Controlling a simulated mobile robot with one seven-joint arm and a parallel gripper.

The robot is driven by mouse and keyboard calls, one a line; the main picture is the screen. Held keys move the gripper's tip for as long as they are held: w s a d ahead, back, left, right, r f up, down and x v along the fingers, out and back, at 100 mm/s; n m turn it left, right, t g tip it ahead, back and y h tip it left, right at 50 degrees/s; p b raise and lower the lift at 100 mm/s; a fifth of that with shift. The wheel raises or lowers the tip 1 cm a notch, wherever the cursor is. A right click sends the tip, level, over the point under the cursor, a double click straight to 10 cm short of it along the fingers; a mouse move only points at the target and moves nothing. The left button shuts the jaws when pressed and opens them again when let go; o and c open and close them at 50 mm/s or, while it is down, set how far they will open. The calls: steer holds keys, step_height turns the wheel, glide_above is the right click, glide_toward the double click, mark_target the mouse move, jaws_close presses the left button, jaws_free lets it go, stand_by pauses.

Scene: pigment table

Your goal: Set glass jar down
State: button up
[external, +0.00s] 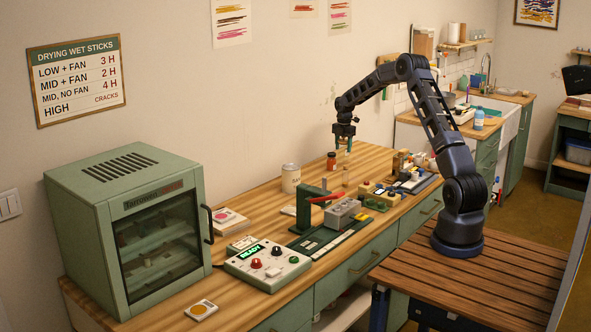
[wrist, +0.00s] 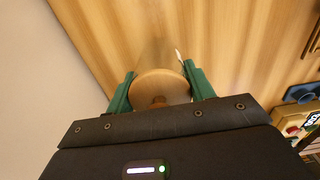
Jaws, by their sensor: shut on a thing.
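My gripper (external: 343,147) hangs pointing down over the far side of the wooden bench. In the wrist view its two green fingers (wrist: 160,88) are shut on the glass jar, one on each side of its round, tan, wooden-looking lid (wrist: 160,80). The clear jar body is faint against the wood grain beyond the lid. In the external view the jar is small and hard to make out below the fingers. I cannot tell whether its base touches the bench.
A green press with a red handle (external: 323,199), a grey block (external: 344,212) and small items crowd the front. A green drying cabinet (external: 130,222) fills the left end. The wall is close behind.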

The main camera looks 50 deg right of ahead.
steer(key=shift+f, duration=1.1)
steer(key=shift+f, duration=0.1)
steer(key=o, duration=1.1)
